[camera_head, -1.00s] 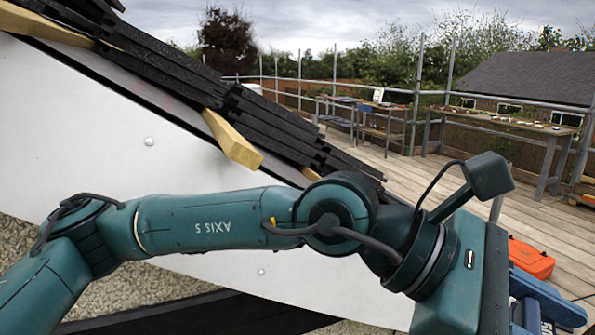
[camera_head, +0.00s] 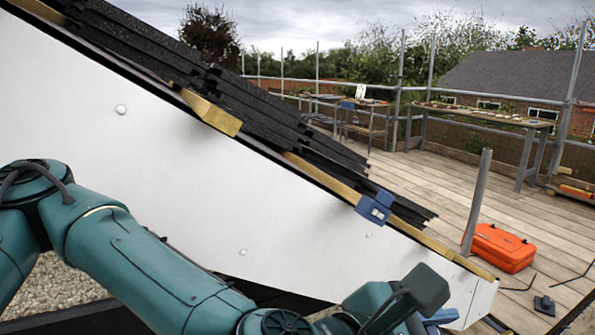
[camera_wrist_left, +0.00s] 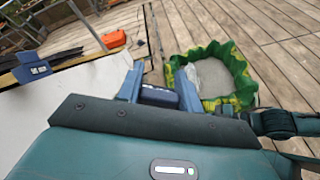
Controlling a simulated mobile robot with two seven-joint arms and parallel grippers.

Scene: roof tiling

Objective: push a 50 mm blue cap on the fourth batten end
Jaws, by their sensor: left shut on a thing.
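In the wrist view my left gripper (camera_wrist_left: 159,80) is shut on a dark blue cap (camera_wrist_left: 158,97), held between its blue fingers. In the head view only part of this gripper's blue jaw (camera_head: 440,317) shows at the bottom edge, and the held cap is hidden. Another blue cap (camera_head: 375,208) sits on a batten end at the sloping white roof side; it also shows in the wrist view (camera_wrist_left: 31,69), left of my gripper and apart from it. A bare yellow batten end (camera_head: 213,113) sticks out higher up the slope. My right gripper is not in view.
Black tiles (camera_head: 240,105) lie along the slope. An orange toolbox (camera_head: 502,248) stands on the decking beside a grey upright post (camera_head: 477,200). A green and yellow bag (camera_wrist_left: 237,62) with grey contents stands beyond my gripper. Open decking lies to the right.

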